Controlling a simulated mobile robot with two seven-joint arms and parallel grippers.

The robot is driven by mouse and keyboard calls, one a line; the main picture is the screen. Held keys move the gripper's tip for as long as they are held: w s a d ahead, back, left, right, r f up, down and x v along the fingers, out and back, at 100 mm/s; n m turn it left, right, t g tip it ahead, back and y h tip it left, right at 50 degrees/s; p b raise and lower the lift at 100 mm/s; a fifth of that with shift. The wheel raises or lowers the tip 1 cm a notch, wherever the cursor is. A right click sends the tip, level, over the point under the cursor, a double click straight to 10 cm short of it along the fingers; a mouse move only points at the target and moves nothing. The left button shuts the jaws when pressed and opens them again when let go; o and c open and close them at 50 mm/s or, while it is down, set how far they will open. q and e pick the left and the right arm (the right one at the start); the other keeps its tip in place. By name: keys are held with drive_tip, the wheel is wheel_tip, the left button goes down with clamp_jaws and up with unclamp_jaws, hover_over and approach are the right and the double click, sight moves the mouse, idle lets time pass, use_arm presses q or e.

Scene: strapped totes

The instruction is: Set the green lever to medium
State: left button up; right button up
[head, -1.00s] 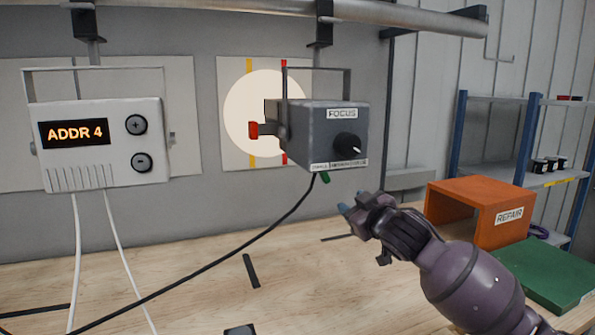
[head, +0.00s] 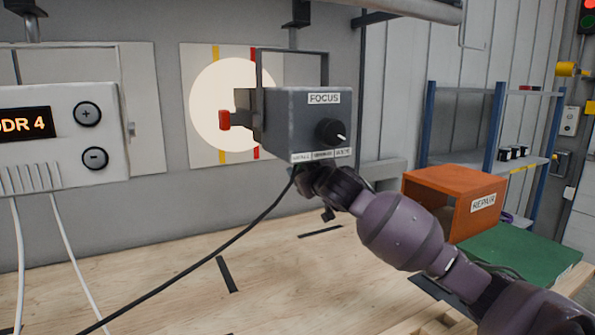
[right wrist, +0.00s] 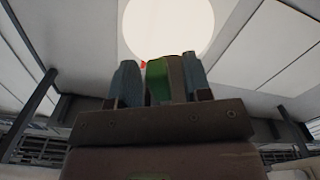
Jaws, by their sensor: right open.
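The grey FOCUS box (head: 308,120) hangs from a bracket in the head view. A strip with three small labels (head: 322,156) runs along its lower front edge; the words are too small to read surely. My right gripper (head: 308,177) is just under the box and hides the green lever in the head view. In the right wrist view the green lever (right wrist: 158,82) stands between the two blue-grey fingertips of the right gripper (right wrist: 161,80). The jaws are open around it, and I cannot tell whether a finger touches it. My left gripper is not in view.
A black knob (head: 330,132) and a red lever (head: 224,120) are on the FOCUS box. A black cable (head: 215,252) runs down from it. The white ADDR box (head: 62,140) hangs at left. An orange REPAIR bin (head: 455,195) stands right on the wooden bench (head: 150,275).

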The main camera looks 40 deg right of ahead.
drive_tip(key=shift+x, duration=0.85)
clamp_jaws()
